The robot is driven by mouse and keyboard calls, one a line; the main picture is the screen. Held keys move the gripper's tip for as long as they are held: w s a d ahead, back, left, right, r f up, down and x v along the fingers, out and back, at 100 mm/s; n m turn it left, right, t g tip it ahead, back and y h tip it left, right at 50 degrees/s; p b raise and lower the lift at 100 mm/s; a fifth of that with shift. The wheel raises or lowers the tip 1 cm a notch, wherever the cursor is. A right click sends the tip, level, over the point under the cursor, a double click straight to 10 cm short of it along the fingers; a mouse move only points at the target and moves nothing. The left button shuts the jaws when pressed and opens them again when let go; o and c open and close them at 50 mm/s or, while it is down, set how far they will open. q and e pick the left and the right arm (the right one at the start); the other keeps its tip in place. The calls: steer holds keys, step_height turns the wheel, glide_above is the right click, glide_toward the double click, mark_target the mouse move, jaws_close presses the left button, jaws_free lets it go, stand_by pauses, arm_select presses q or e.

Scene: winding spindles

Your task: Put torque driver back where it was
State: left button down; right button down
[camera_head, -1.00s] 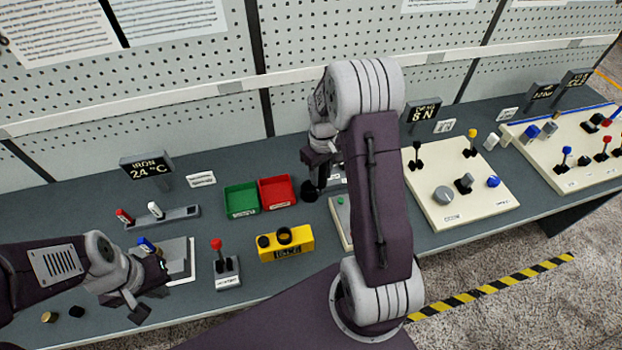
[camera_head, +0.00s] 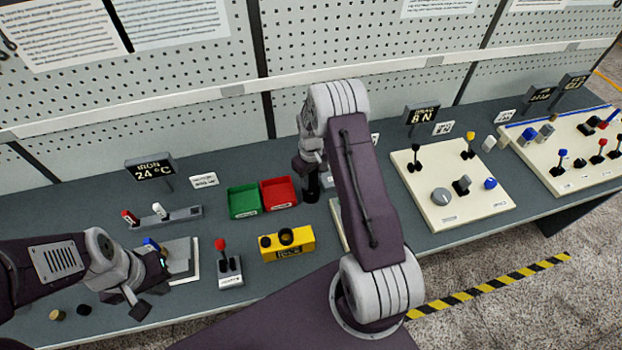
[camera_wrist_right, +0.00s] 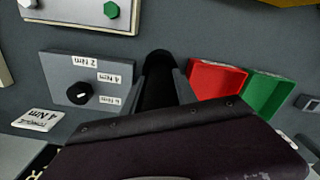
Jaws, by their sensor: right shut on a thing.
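The torque driver, a black cylinder (camera_head: 311,187), is in my right gripper (camera_head: 309,165). In the head view it looks roughly upright, just left of my right forearm, close to the red bin. In the right wrist view the driver (camera_wrist_right: 158,84) sits between the two fingers, which are shut on it. I cannot tell whether its lower end touches the bench. A grey torque panel (camera_wrist_right: 85,72) with a black knob and Nm labels is beside it; my arm mostly hides this panel in the head view. My left gripper (camera_head: 147,298) looks open and empty near the front left edge.
A red bin (camera_head: 278,193) and green bin (camera_head: 243,201) stand left of the driver. A cream control panel (camera_head: 453,186) is right of my arm.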

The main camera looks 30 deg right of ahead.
steer(key=shift+f, duration=0.1)
steer(key=c, duration=1)
jaws_free()
steer(key=shift+o, duration=0.2)
steer(key=shift+r, duration=0.65)
step_height(320, 180, up, 11)
steer(key=shift+s+r+b, duration=0.1)
steer(key=shift+b, duration=1.05)
